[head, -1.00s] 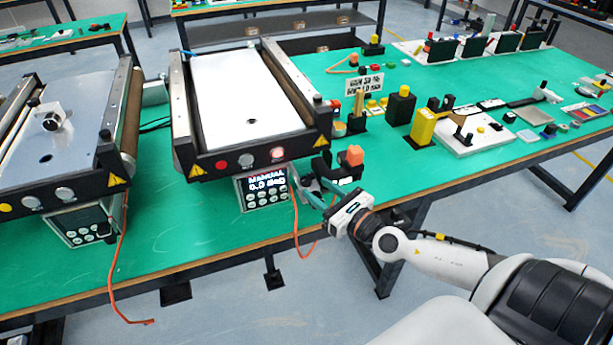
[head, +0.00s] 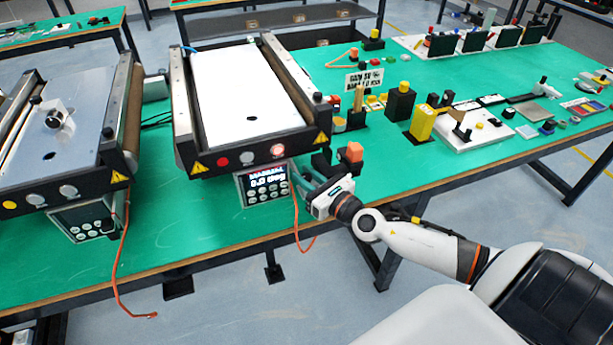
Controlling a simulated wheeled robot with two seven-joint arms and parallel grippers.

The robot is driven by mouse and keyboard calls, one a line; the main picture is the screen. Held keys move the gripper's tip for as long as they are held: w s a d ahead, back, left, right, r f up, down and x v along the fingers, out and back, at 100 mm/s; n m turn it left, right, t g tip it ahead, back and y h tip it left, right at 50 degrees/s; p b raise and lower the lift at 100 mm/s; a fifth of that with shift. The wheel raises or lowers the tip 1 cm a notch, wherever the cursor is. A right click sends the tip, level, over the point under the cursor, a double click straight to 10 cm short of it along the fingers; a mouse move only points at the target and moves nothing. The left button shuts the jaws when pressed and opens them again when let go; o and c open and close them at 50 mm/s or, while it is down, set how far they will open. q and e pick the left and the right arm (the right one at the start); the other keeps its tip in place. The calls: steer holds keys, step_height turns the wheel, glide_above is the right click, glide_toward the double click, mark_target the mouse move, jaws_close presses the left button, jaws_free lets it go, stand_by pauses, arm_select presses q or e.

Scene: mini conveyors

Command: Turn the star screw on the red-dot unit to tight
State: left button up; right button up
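The red-dot unit is the middle conveyor with a white belt (head: 238,95); a red dot (head: 223,160) sits on its front panel. Its control box (head: 264,187) hangs below, with a lit display and several buttons. I cannot make out a star screw for certain; small dark parts (head: 321,160) show by the unit's front right corner. My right gripper (head: 304,186) reaches in from the right, its fingers pointing left toward the right side of the control box. The fingers are small and partly overlap, so their gap and any contact are unclear. My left gripper is out of view.
An orange block on a black base (head: 355,152) stands close above my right gripper. Another conveyor with a yellow dot (head: 9,205) stands at left. An orange cable (head: 296,215) hangs beside the control box. A yellow block (head: 422,122) and other fixtures stand at right. The front table strip is mostly clear.

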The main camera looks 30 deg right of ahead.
steer(key=shift+c, duration=0.6)
steer(key=shift+r+h+p, duration=0.15)
steer(key=shift+h+p, duration=0.15)
steer(key=shift+p, duration=0.2)
steer(key=m+h+p, duration=0.3)
steer(key=h+p, duration=0.2)
steer(key=shift+a+r+m, duration=0.15)
steer(key=shift+m, duration=0.25)
steer(key=m+h, duration=0.1)
steer(key=h, duration=0.1)
steer(key=m+g+h+p, duration=0.1)
steer(key=h, duration=0.1)
steer(key=shift+f+m+h, duration=0.2)
steer(key=shift+m+h, duration=0.1)
steer(key=shift+m, duration=0.1)
steer(key=shift+f+m+g+h+p, duration=0.1)
steer(key=shift+m+g+h+p, duration=0.2)
steer(key=shift+m+g+h, duration=0.7)
steer(key=m+g+h, duration=0.2)
steer(key=h, duration=0.1)
steer(key=shift+w+h, duration=0.1)
steer(key=shift+h, duration=0.2)
steer(key=m+g+h+b, duration=0.2)
steer(key=m+g+h, duration=0.1)
steer(key=g, duration=0.1)
steer(key=shift+m+g, duration=0.3)
steer(key=shift+m, duration=0.1)
steer(key=shift+m+g+h+b, duration=0.6)
steer(key=shift+m+g, duration=0.6)
steer(key=shift+g, duration=0.9)
